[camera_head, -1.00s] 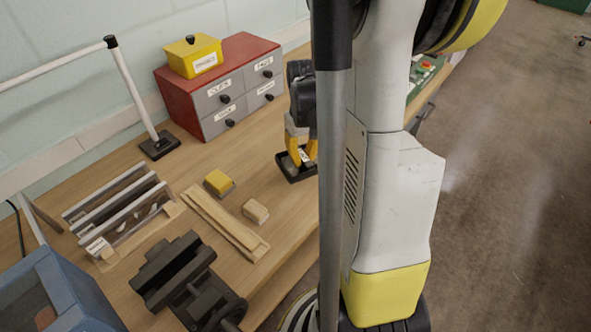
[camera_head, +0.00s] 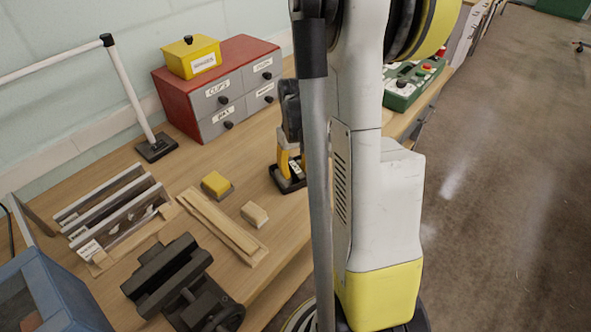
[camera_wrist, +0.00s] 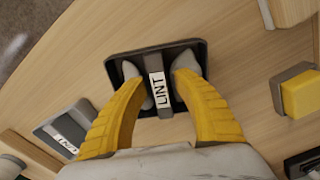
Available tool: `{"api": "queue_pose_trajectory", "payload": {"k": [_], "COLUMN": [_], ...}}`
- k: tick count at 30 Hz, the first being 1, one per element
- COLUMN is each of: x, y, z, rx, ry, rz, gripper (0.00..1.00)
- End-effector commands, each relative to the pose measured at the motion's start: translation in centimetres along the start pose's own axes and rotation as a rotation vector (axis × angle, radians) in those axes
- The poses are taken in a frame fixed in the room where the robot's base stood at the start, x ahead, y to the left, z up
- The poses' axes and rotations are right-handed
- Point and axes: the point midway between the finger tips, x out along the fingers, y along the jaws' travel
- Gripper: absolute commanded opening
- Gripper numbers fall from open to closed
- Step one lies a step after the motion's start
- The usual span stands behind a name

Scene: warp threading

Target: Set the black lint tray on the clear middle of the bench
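The black lint tray (camera_head: 290,181) is on or just above the wooden bench, right of the yellow-topped block, partly hidden by my arm in the head view. The wrist view shows the tray (camera_wrist: 119,70) with a raised grey middle strip labelled LINT (camera_wrist: 159,90). My gripper (camera_wrist: 158,68) has its two yellow fingers down inside the tray, one on each side of that strip, and it looks closed on it. In the head view my gripper (camera_head: 290,165) points down into the tray. I cannot tell how much gap is under the tray.
A yellow-topped block (camera_head: 216,183), a small wooden block (camera_head: 254,214) and a wooden slatted piece (camera_head: 222,226) lie left of the tray. The red drawer cabinet (camera_head: 165,98) stands behind.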

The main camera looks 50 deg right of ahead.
Motion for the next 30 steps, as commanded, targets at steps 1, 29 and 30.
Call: {"api": "queue_pose_trajectory", "payload": {"k": [1,29,30], "x": [0.0,-11.8,-12.1], "y": [0.0,0.0,0.0], "z": [0.0,0.0,0.0], "rx": [0.0,0.0,0.0], "ry": [0.0,0.0,0.0], "rz": [0.0,0.0,0.0], "gripper": [0.35,0.35,0.35]}}
